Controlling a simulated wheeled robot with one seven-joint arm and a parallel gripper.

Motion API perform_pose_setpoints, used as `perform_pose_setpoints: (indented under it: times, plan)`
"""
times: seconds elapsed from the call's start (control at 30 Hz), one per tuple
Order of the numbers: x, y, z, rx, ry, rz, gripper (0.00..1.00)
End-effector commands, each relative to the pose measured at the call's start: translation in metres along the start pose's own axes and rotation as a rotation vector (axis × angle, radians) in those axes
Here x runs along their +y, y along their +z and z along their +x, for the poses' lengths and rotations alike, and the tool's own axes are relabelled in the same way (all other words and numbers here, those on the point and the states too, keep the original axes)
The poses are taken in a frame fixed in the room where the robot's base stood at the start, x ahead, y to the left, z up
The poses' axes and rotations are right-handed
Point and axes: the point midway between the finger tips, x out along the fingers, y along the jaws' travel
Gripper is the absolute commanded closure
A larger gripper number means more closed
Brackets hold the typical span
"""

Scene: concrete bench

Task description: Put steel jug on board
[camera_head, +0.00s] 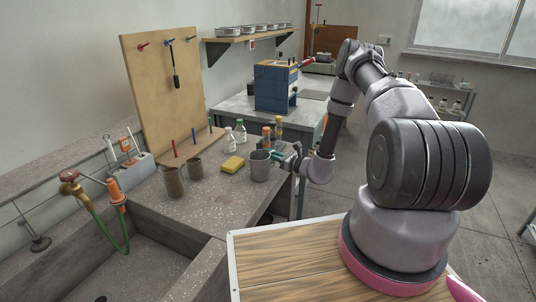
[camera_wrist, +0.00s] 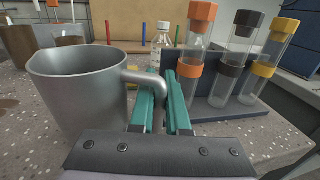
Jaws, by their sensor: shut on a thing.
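The steel jug (camera_head: 260,168) is grey and upright near the right edge of the concrete bench. In the wrist view the jug (camera_wrist: 82,98) fills the left side, with its handle towards me. My gripper (camera_head: 286,157) is at the jug's right side. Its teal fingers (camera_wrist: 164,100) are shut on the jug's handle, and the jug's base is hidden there. I cannot tell whether the jug touches the bench. A tall wooden board (camera_head: 155,100) stands upright at the back of the bench, with coloured pegs and a hanging dark tool.
A rack (camera_wrist: 218,116) of capped tubes stands close right of my fingers. Two brown mugs (camera_head: 174,183) (camera_head: 195,169), a yellow sponge (camera_head: 233,164) and small bottles (camera_head: 240,134) stand around the jug. A sink (camera_head: 130,262) lies front left. The bench between mugs and sink is clear.

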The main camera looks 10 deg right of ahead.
Motion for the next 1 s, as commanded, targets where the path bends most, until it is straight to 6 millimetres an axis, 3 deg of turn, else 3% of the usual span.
perform_pose_setpoints:
  times: [0.17, 0.2, 0.57, 0.77, 1.0]
  plan:
    - [0.000, -0.004, 0.000, 0.000, 0.000, 0.002, 1.00]
    - [0.000, -0.003, 0.000, 0.001, 0.000, 0.001, 0.74]
    - [0.000, 0.001, 0.000, 0.000, 0.000, 0.000, 0.74]
    - [-0.001, 0.000, -0.029, 0.002, -0.005, 0.003, 0.74]
    - [-0.001, 0.000, -0.082, 0.002, -0.005, 0.003, 0.74]
